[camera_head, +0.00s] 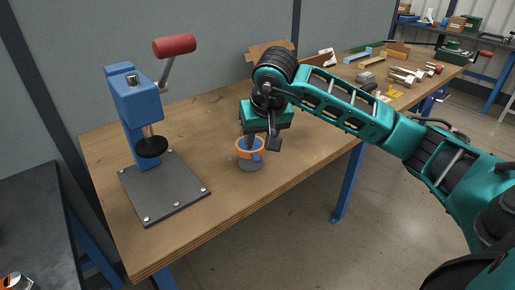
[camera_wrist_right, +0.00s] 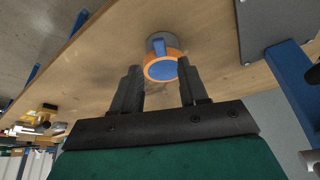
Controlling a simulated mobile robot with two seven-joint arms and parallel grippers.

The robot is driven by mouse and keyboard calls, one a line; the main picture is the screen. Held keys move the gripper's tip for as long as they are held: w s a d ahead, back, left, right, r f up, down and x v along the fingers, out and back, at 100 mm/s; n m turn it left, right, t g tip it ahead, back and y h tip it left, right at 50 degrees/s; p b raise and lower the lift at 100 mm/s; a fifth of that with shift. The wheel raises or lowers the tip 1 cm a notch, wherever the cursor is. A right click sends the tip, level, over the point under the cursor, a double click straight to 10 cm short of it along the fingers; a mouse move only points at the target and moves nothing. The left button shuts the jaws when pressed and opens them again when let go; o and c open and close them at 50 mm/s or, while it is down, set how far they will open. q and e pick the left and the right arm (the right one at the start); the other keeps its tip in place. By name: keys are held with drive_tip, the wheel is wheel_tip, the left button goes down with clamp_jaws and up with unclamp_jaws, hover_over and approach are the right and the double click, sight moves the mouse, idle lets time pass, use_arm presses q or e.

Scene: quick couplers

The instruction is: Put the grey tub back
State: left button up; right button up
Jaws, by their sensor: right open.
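The grey tub (camera_head: 248,165) stands upright on the wooden workbench (camera_head: 215,120), right of the press. It has an orange band around its top and a blue piece at its side. It also shows in the right wrist view (camera_wrist_right: 172,52), just beyond the fingertips. My right gripper (camera_head: 262,141) is open, its fingers pointing down at the tub's top. In the head view one finger overlaps the tub's rim and the other is to its right. In the wrist view the fingers (camera_wrist_right: 157,68) are on either side of the tub's image. I cannot tell whether they touch it. My left gripper is out of view.
A blue lever press (camera_head: 138,105) with a red handle and a grey base plate (camera_head: 165,190) stands left of the tub. An open cardboard box (camera_head: 270,48) is behind my right wrist. Several small parts lie at the bench's far right. The bench's front edge is near the tub.

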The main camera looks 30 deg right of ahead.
drive_tip(key=v, duration=0.5)
idle(0.4)
